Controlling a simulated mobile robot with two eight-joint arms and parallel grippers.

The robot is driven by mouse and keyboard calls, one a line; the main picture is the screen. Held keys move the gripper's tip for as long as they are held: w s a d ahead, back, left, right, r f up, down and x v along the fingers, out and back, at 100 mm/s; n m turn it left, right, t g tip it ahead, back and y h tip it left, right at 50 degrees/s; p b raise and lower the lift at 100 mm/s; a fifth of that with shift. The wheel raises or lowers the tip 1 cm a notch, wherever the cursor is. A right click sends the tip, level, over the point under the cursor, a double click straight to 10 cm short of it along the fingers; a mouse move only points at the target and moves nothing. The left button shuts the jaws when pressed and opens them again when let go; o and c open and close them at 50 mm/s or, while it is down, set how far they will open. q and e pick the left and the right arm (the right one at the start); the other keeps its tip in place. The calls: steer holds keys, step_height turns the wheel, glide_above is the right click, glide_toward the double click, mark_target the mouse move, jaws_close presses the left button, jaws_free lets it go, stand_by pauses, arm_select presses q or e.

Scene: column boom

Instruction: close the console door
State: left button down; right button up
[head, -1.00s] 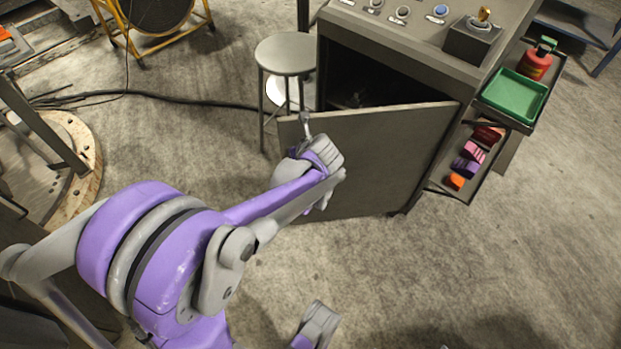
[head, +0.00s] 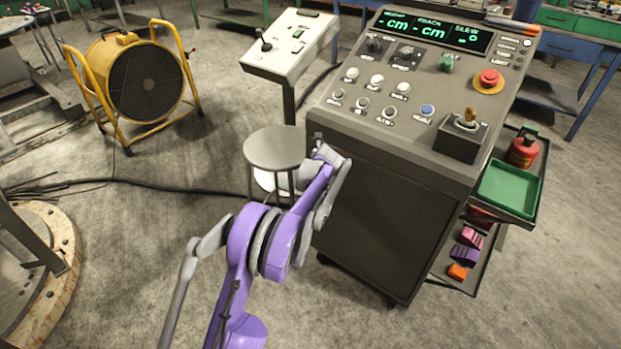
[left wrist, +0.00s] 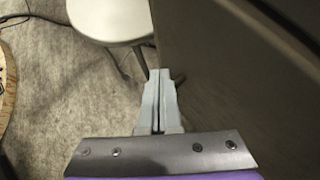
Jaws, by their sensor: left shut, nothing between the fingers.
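The console (head: 410,130) stands right of centre in the head view. Its door (head: 380,225) is the dark front panel below the sloping top; it looks flush with the console front, with no dark opening visible. My left gripper (head: 319,150) is at the upper left edge of the door. In the left wrist view my left gripper (left wrist: 159,80) has its fingers together and empty, beside the dark door panel (left wrist: 230,90). I cannot tell whether the fingers touch the panel. My right gripper is not in view.
A round stool (head: 275,148) stands just left of the console. A white pedestal panel (head: 290,45) and a yellow fan (head: 145,75) stand behind. A side rack with a green tray (head: 510,188) is on the console's right. Open floor lies in front.

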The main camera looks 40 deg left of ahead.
arm_select(q)
steer(key=w, duration=0.3)
steer(key=shift+w+a+r+m+t+h, duration=0.1)
steer(key=shift+a+r+m+t+h, duration=0.2)
steer(key=shift+m, duration=0.1)
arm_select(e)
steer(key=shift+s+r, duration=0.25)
